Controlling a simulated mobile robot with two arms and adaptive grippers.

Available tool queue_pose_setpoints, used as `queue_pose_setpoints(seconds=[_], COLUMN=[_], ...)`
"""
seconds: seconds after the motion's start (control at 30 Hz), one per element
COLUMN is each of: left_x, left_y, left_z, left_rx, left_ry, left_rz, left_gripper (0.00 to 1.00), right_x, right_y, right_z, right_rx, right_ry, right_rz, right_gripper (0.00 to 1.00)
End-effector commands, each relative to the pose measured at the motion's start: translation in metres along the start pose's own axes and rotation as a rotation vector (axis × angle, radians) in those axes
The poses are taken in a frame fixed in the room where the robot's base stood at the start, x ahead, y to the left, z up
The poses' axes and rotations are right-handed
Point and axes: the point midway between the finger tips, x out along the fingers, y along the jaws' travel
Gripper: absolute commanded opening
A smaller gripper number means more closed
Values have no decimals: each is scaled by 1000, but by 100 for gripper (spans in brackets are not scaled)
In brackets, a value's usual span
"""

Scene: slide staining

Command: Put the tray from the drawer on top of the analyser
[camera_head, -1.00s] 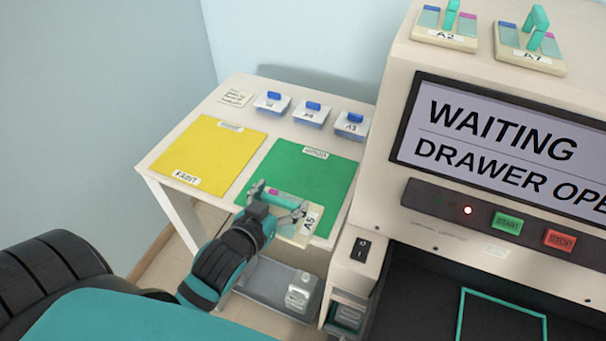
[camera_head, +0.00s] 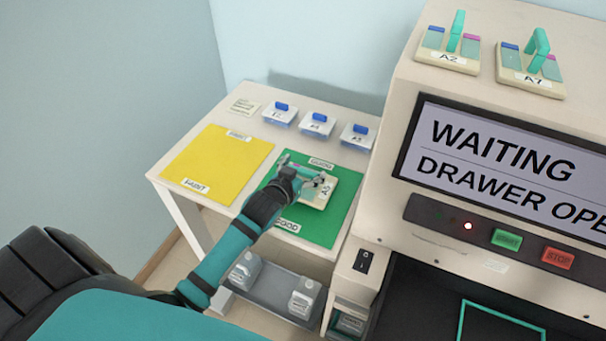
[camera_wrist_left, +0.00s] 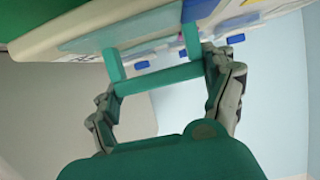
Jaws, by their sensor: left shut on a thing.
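My left gripper (camera_head: 302,177) is shut on the handle of a cream slide tray (camera_head: 324,192). The tray is over the upper part of the green mat; I cannot tell whether it touches the mat. In the left wrist view the teal handle (camera_wrist_left: 160,78) sits between the fingers, with the tray body (camera_wrist_left: 60,38) at the top. The analyser (camera_head: 478,88) stands at the right, its screen reading WAITING and DRAWER OPE, the rest cut off. On its top are trays A2 (camera_head: 446,62) and A1 (camera_head: 527,82). A black bay with a teal outline (camera_head: 503,305) shows below. My right gripper is not in view.
The side table holds a yellow mat (camera_head: 217,165), the green mat (camera_head: 335,225), a note card and several blue-lidded boxes (camera_head: 317,122). A grey shelf tray (camera_head: 270,285) with bottles is below. The analyser top has bare room in front of its trays.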

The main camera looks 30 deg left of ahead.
Motion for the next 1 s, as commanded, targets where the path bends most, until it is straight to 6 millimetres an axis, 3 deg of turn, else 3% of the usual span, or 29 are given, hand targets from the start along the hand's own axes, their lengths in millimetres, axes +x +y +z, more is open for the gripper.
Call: queue_pose_setpoints(seconds=[0.17, 0.53, 0.57, 0.6, 0.67, 1.0], left_x=[7, 8, 8, 8, 8, 6], left_y=[0, 1, 1, 1, 1, 0], left_z=[18, 22, 22, 22, 22, 18], left_rx=[-1, -1, -1, -1, -1, 0], left_ry=[-1, 1, 0, 0, -1, 0], left_rz=[0, 1, 1, 1, 1, 1], left_gripper=[44, 44, 87, 92, 100, 100], right_x=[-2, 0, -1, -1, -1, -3], right_y=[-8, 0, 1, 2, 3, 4], right_z=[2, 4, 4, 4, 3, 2], right_rx=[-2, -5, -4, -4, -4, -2], right_ry=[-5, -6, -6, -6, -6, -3], right_rz=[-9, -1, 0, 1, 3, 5], right_gripper=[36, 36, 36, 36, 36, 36])
